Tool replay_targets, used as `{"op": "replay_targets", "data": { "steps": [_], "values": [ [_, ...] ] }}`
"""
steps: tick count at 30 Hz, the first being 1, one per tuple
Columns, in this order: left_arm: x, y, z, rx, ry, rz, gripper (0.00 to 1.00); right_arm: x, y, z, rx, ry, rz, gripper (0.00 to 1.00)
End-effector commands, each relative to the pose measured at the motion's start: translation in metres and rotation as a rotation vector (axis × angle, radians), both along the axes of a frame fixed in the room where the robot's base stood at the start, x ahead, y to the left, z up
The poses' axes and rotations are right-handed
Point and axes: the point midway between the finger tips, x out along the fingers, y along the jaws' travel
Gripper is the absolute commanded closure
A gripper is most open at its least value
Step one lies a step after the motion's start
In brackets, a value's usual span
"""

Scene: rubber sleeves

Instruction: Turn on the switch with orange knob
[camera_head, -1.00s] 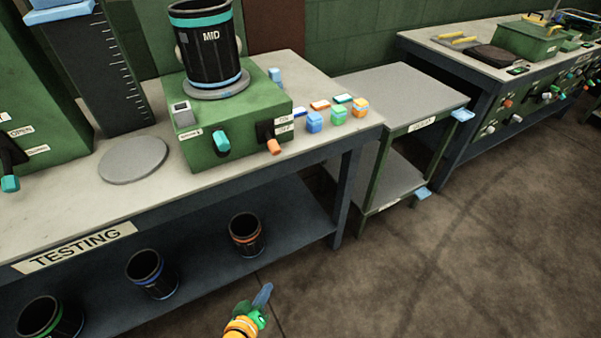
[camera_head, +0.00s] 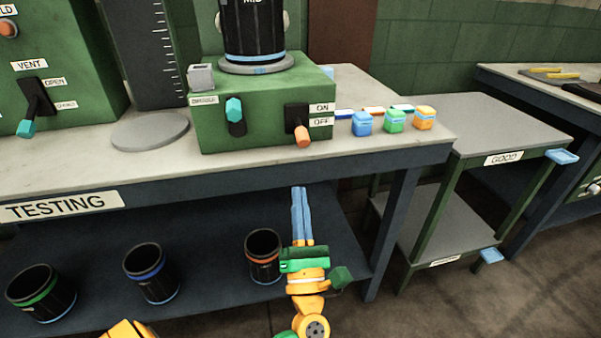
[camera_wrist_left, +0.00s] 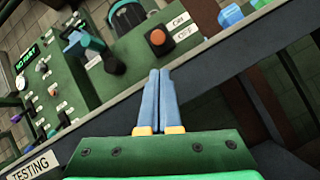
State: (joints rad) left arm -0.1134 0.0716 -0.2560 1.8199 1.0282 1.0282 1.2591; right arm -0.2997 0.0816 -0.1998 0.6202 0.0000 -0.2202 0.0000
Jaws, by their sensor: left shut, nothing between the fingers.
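The switch with the orange knob (camera_head: 303,138) is on the front of the green box on the testing bench. Its black lever points down, and the knob sits beside the OFF label, below the ON label (camera_head: 322,107). In the left wrist view the orange knob (camera_wrist_left: 157,38) faces the camera just beyond the fingertips. My left gripper (camera_head: 299,190) is shut and empty. Its blue fingers point up toward the switch, below the bench edge in the head view and apart from the knob. My right gripper is not in view.
A switch with a teal knob (camera_head: 234,108) is left of the orange one on the same box. A black canister (camera_head: 252,35) stands on top. Small coloured blocks (camera_head: 394,121) sit to the right. Dark cups stand on the lower shelf (camera_head: 205,225). A grey cart (camera_head: 500,125) is at right.

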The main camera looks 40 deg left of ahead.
Motion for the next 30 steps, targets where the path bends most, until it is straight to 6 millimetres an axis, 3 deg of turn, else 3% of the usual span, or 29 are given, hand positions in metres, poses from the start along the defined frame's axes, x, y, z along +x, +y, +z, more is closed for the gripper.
{"op": "replay_targets", "data": {
  "steps": [6,14,30],
  "values": [
    [0.027,0.024,0.028,0.004,-0.002,0.003,1.00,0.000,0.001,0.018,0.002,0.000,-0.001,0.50],
    [0.053,0.047,0.047,0.003,0.001,0.000,1.00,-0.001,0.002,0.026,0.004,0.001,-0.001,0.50],
    [0.058,0.054,0.051,-0.002,0.007,0.001,1.00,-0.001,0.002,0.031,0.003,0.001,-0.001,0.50]
  ]
}}
